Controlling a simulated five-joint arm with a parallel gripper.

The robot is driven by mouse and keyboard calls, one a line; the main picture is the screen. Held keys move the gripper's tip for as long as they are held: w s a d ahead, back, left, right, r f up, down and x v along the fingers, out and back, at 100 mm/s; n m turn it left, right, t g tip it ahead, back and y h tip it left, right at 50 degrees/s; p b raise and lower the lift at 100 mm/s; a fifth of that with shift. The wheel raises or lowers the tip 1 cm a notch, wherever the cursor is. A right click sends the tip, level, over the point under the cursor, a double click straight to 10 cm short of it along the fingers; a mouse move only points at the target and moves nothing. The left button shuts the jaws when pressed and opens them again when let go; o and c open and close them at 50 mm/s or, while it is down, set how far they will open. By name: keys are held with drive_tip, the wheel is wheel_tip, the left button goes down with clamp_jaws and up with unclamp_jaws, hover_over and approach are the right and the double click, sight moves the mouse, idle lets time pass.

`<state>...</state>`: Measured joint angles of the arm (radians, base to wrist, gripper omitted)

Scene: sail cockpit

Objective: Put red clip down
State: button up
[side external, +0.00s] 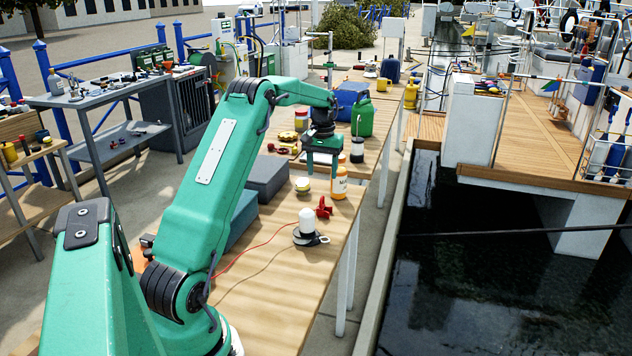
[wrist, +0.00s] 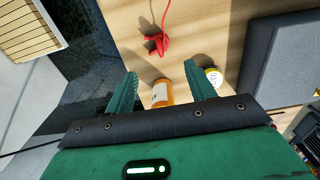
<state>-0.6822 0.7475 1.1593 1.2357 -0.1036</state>
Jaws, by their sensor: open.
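The red clip (side external: 323,208) lies on the wooden table, near its right edge in the side view. In the wrist view the red clip (wrist: 157,43) lies on bare wood beyond my fingertips, with its shadow beside it. My gripper (side external: 322,171) hangs above the table, farther back than the clip. In the wrist view my gripper (wrist: 160,78) is open, with its two green fingers apart and nothing held. The clip is clear of both fingers. An orange bottle (wrist: 162,94) shows between the fingers, below them; its grip by the fingers is not seen.
A yellow-lidded jar (side external: 302,185) stands left of the orange-and-white bottle (side external: 340,186). A grey box (side external: 268,177) is at left. Water lies beyond the table's right edge.

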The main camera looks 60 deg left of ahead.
idle(0.5)
drive_tip(key=s+d+r+m+t+y, duration=0.1)
drive_tip(key=s+d+r+m, duration=0.1)
drive_tip(key=d+r, duration=0.65)
drive_tip(key=s+d+r+m+t, duration=0.1)
drive_tip(key=s+d+r+m, duration=0.3)
drive_tip(key=d, duration=0.8)
drive_tip(key=s+d+f+m+t+h, duration=0.1)
drive_tip(key=s+d+m+t, duration=0.2)
drive_tip(key=s+d, duration=1.3)
drive_tip(key=shift+s+d+t, duration=0.15)
drive_tip(key=shift+s+t, duration=0.15)
drive_tip(key=shift+s, duration=0.1)
